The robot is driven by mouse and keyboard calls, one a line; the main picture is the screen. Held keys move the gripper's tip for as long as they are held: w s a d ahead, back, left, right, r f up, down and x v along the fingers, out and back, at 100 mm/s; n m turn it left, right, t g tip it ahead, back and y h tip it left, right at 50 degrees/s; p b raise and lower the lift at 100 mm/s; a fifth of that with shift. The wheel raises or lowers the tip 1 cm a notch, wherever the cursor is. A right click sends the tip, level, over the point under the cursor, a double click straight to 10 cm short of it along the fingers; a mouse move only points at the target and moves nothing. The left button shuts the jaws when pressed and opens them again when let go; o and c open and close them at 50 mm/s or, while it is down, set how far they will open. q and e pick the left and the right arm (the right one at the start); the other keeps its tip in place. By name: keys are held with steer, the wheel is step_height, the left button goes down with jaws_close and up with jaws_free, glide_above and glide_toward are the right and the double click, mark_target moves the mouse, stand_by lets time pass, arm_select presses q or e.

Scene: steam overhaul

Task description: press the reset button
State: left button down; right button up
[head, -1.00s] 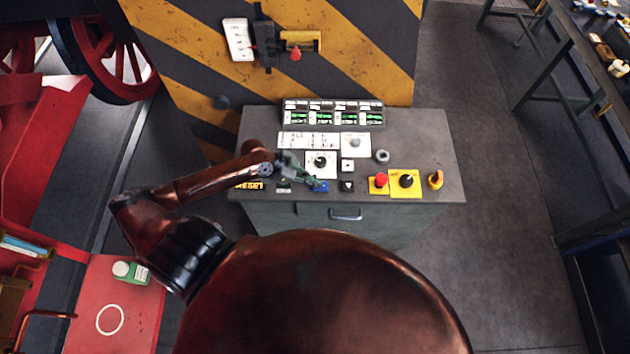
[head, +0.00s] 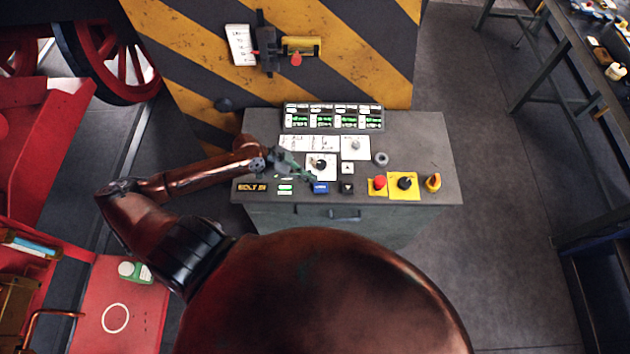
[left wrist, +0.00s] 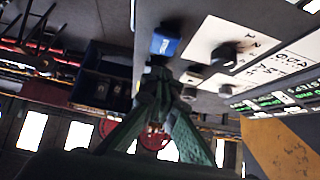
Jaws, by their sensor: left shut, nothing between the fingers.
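The blue button (head: 320,187) sits at the front edge of the grey control desk (head: 430,140). It also shows in the left wrist view as a blue block (left wrist: 166,40) with white lettering too small to read surely. My left gripper (head: 304,174), with green fingers, is just behind and left of the blue button, over the desk. In the left wrist view its fingers (left wrist: 158,72) meet at the tips, shut and empty, with the blue block a little beyond them. I cannot tell the exact gap. My right gripper is out of view.
Close by are a white-plated black knob (head: 320,163), a black arrow button (head: 347,187), a red button (head: 380,183), a yellow-plated knob (head: 404,182) and an orange switch (head: 433,182). An orange-lettered display (head: 250,187) is at left. A striped panel (head: 360,70) stands behind.

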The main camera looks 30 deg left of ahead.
arm_select(q)
steer(key=v, duration=0.7)
steer(key=shift+b, duration=0.35)
